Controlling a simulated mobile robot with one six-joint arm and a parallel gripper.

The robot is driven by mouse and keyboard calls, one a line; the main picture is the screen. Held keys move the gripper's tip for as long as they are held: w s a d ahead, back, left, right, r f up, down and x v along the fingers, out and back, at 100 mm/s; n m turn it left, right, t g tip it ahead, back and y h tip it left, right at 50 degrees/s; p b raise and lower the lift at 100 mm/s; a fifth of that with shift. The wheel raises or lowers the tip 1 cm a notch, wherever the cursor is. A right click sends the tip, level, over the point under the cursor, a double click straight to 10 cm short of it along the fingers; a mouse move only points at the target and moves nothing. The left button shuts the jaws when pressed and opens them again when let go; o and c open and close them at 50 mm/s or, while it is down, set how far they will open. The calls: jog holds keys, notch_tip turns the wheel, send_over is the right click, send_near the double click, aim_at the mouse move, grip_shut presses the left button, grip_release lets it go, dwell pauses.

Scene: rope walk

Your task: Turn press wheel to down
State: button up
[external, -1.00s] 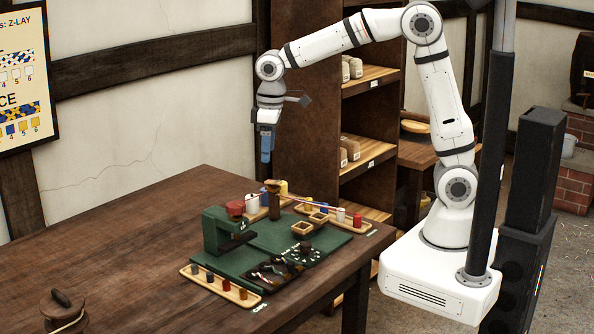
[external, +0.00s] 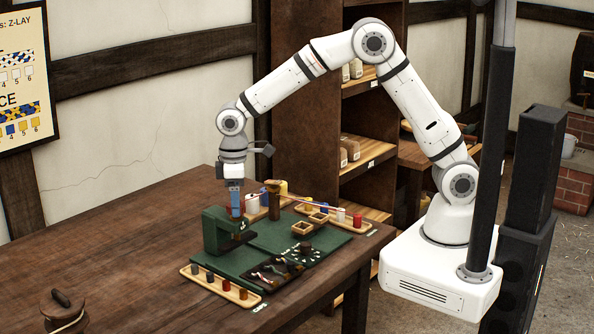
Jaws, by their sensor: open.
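The green press (external: 214,232) stands upright on the green mat on the table.
A dark wooden post (external: 273,200) stands just right of the press, with a thin red line running from it. A tray of small caps (external: 222,286) lies in front. Small square boxes (external: 303,208) sit to the right. The table's left side is mostly clear.

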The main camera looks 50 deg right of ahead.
jog(key=shift+f, duration=0.15)
jog(key=shift+c, duration=0.6)
jog(key=c, duration=0.9)
